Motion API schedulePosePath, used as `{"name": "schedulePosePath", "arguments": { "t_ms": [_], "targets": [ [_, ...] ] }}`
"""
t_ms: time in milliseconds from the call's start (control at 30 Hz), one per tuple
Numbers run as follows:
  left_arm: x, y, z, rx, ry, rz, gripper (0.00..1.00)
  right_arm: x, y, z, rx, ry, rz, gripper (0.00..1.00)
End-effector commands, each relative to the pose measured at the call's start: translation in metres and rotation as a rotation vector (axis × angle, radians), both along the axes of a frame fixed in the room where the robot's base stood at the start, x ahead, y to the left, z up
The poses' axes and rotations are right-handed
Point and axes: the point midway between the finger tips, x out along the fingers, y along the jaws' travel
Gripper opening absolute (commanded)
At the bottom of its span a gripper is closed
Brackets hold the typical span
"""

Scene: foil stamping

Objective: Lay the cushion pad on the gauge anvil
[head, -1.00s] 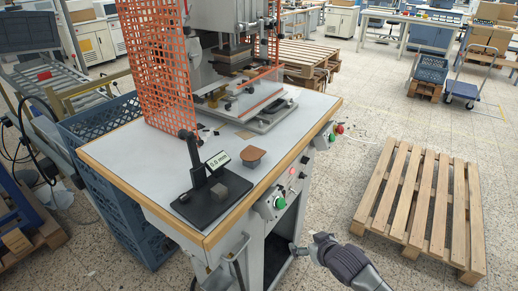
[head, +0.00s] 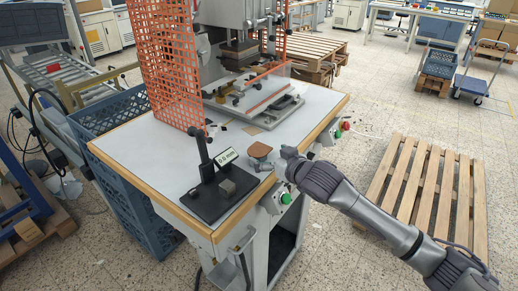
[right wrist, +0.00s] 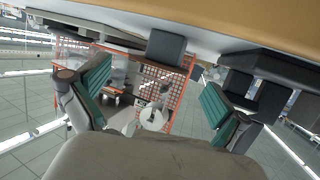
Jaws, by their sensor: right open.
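A brown pad with a rounded edge, which I take for the cushion pad (head: 260,149), is on the grey tabletop near its front right edge. The thickness gauge (head: 205,200) is left of it, with a black base, an upright post and a small display. A small grey-brown block, seemingly the anvil (head: 228,186), is on its base. My right gripper (head: 274,162) is open close beside the pad, partly overlapping its lower side. In the right wrist view its teal-lined fingers (right wrist: 155,97) stand wide apart; I cannot identify the pad there. My left gripper is out of view.
The press (head: 235,50) stands at the back of the table behind an orange mesh guard (head: 170,70). A pallet (head: 430,190) lies on the floor at right.

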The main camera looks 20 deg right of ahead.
Motion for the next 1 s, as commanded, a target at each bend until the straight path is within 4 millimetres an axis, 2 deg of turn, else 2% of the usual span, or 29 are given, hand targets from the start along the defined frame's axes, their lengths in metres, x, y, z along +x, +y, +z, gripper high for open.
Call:
{"name": "schedulePosePath", "arguments": {
  "t_ms": [233,333,667,867,1000],
  "targets": [
    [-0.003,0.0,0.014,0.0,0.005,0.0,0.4,0.03,0.011,-0.004,0.0,0.0,0.0,1.0],
    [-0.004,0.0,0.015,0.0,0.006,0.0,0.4,0.041,0.013,-0.01,0.001,0.0,0.0,1.0],
    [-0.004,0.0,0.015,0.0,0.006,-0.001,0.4,0.048,0.015,-0.014,-0.001,0.001,0.0,1.0],
    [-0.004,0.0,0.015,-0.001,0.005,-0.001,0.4,0.047,0.015,-0.014,0.0,0.001,0.0,0.67],
    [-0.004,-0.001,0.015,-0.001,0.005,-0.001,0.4,0.047,0.015,-0.014,0.0,0.001,0.0,0.66]
  ]
}}
